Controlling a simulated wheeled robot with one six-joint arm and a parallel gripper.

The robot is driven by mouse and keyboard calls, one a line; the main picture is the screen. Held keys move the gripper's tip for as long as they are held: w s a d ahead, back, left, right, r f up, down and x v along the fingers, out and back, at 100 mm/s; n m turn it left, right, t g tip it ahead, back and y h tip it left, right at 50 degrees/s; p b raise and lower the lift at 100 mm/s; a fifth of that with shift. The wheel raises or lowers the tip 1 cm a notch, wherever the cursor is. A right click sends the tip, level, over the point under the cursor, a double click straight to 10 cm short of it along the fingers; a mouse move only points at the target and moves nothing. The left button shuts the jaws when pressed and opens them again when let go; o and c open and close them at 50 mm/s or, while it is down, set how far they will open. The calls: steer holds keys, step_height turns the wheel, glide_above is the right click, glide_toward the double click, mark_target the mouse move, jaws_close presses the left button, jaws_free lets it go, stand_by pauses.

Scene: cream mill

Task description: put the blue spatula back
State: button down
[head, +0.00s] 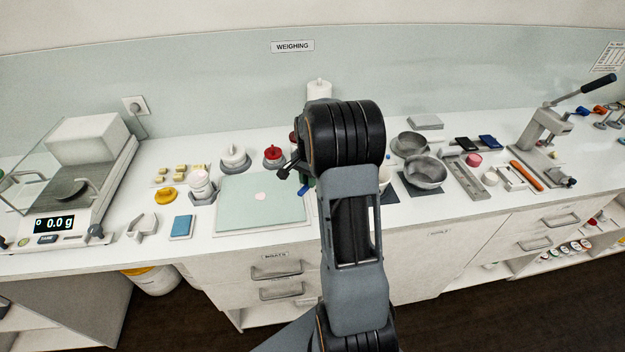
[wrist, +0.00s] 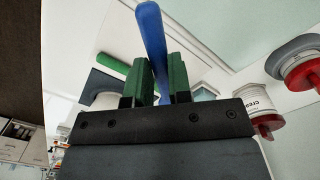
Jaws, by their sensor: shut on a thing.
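The blue spatula (wrist: 151,32) shows in the wrist view. Its blue length sticks out from between the green-padded fingers of my gripper (wrist: 163,78), which is shut on it. In the head view my own arm hides most of the gripper, and only a small bit of blue and green shows beside the arm, above the pale green board (head: 236,212). I cannot make out a holder or home place for the spatula.
A balance (head: 62,222) reading 0.0 g stands at the left. A blue block (head: 181,227) and a yellow piece (head: 166,196) lie near the board. Grey bowls (head: 426,173) and a lever press (head: 545,140) stand to the right. The wrist view shows a labelled white jar with a red lid (wrist: 263,127).

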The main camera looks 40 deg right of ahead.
steer(key=shift+s+d, duration=0.15)
steer(key=shift+d, duration=0.3)
steer(key=shift+d+f+n, duration=0.15)
steer(key=shift+f+n, duration=0.15)
steer(key=shift+f+b, duration=1.8)
steer(key=shift+f, duration=0.45)
steer(key=shift+d+f, duration=0.1)
steer(key=shift+f, duration=0.1)
steer(key=shift+s+f+b, duration=0.1)
steer(key=shift+f+b, duration=0.2)
steer(key=shift+b, duration=0.05)
steer(key=shift+f, duration=0.3)
